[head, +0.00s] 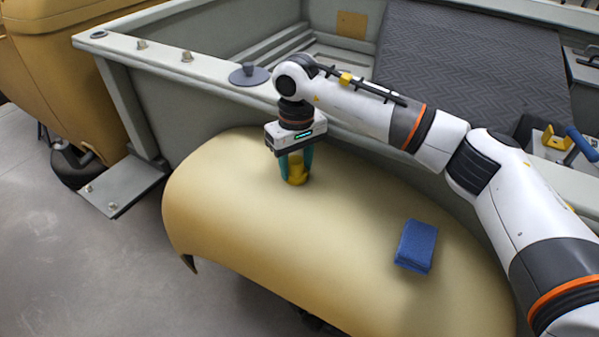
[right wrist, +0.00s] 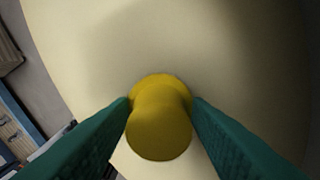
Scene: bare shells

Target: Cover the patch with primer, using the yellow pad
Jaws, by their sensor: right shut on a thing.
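The yellow pad (head: 297,170) has a rounded knob-like body and is upright over the upper left part of a curved tan panel (head: 240,225). My right gripper (head: 295,164) is shut on it from above, a green finger on each side. In the right wrist view the yellow pad (right wrist: 160,122) sits between the green fingers, with the pale panel (right wrist: 200,45) behind it. I cannot tell whether its underside touches the panel. No separate patch edge or primer shows; a soft darker shade in the wrist view may be shadow. My left gripper is out of view.
Concrete floor (head: 90,260) is clear at the lower left.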

